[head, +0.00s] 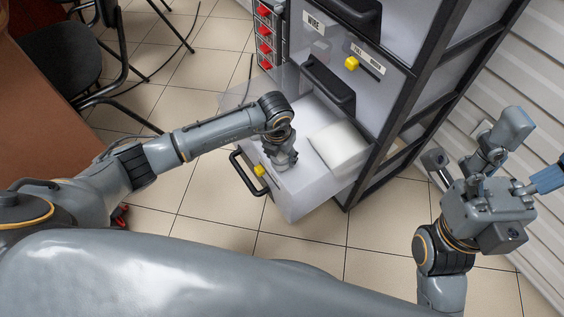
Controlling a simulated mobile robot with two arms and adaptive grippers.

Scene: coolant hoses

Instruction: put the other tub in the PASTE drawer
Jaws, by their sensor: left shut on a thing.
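The open drawer (301,197) is pulled out low on the cabinet, with a black handle and a yellow tag on its front. Its label is not readable here. My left gripper (283,160) reaches down into the front part of this drawer. It is shut; the thing in its grasp, likely a tub, is hidden below the fingers and wrist. A white block-like thing, possibly a tub (339,146), is in the drawer, right of and behind the gripper. My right gripper (529,151) is raised at the right, fingers apart and empty.
The dark-framed cabinet (410,95) rises behind, with closed drawers above, one labelled WIRE (313,22). A black chair (95,75) and brown table (50,120) are at left. Tiled floor (200,200) around the drawer is clear.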

